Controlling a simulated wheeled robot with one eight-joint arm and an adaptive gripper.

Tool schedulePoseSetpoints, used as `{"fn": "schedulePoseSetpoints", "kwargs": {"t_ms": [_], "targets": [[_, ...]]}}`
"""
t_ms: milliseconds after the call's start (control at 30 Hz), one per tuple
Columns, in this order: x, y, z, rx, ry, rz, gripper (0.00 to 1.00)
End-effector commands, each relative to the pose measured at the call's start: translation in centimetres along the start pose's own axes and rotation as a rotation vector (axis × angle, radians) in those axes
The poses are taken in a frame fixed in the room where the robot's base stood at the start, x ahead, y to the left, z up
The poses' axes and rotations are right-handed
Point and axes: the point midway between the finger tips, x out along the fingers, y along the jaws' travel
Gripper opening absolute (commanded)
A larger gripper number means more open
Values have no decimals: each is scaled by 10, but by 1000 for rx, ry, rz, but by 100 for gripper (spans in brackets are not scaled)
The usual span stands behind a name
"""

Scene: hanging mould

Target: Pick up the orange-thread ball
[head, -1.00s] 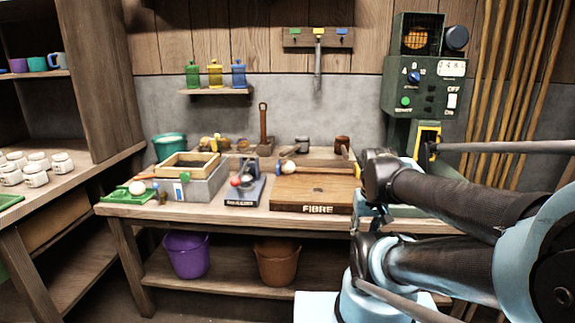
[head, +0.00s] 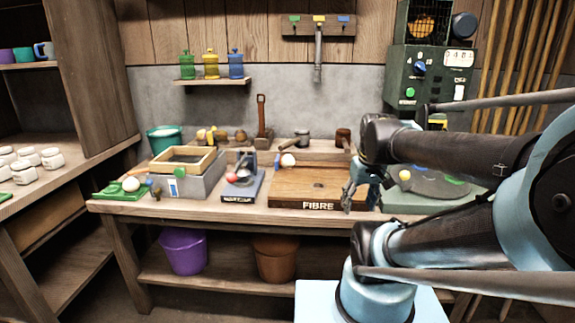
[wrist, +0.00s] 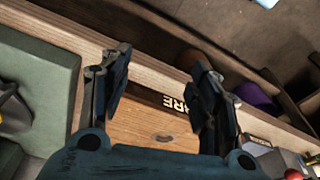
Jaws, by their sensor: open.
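I cannot single out an orange-thread ball for certain; the thread colour is too small to read. A pale ball (head: 288,160) lies at the back of the wooden FIBRE board (head: 305,188). Another pale ball (head: 131,184) sits on the green tray (head: 108,193) at the left end of the bench. My gripper (head: 352,190) is at the right front of the FIBRE board. In the wrist view its two fingers (wrist: 162,92) are apart with nothing between them, over the board's edge and the bench front. No ball shows between the fingers.
A grey box with a wooden frame (head: 183,160) and a small stand with a red ball (head: 240,182) are left of the board. A green machine base (head: 430,187) with a yellow knob-like thing is at right. Purple (head: 184,252) and brown (head: 277,260) buckets stand below.

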Motion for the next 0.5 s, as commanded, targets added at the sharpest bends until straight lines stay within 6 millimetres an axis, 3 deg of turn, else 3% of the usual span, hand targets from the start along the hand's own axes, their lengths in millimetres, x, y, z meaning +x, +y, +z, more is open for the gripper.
{"fn": "schedulePoseSetpoints", "kwargs": {"t_ms": [200, 500], "targets": [[-36, -9, -71, -236, 14, -61, 56], [-66, -25, -170, -560, 54, -141, 56]]}}
